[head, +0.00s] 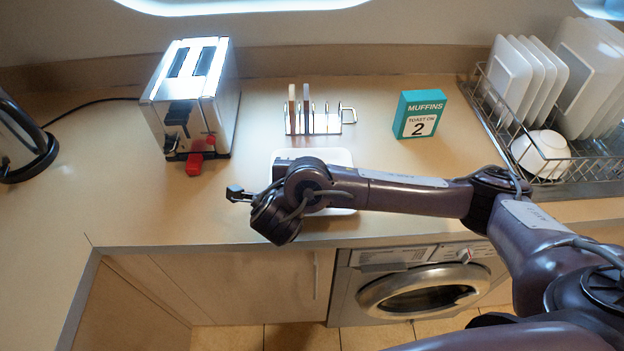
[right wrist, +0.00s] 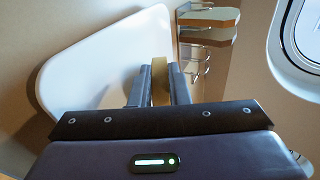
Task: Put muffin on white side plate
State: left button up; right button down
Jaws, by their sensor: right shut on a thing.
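The muffin (right wrist: 160,82) is a thin golden-brown piece seen edge-on in the right wrist view. My right gripper (right wrist: 158,88) is shut on it, with one finger on each side. The white side plate (right wrist: 95,62) fills the area behind and left of the fingers in that view. In the head view the plate (head: 338,157) lies on the counter, its front largely covered by my right wrist and forearm. The muffin cannot be made out in the head view, and I cannot tell whether it touches the plate. My left gripper is not in view.
A wire toast rack (head: 325,123) with upright slices (head: 306,108) stands behind the plate. A chrome toaster (head: 192,95) is at left, a teal muffins box (head: 419,114) and a dish rack (head: 545,165) at right.

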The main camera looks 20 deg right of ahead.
jog(key=c, duration=1.5)
grip_release()
jog(key=shift+c, duration=0.2)
jog(key=p+v, duration=0.6)
jog(key=shift+s+r+p, duration=0.15)
jog(key=shift+r+p, duration=0.2)
jog(key=shift+s+a+r+p, duration=0.25)
jog(key=shift+s+p, duration=0.3)
jog(key=shift+s+f, duration=0.1)
jog(key=shift+s, duration=0.1)
notch_tip(320, 180, up, 7)
jog(key=s+a+p, duration=0.1)
jog(key=s+p, duration=0.1)
jog(key=p, duration=0.7)
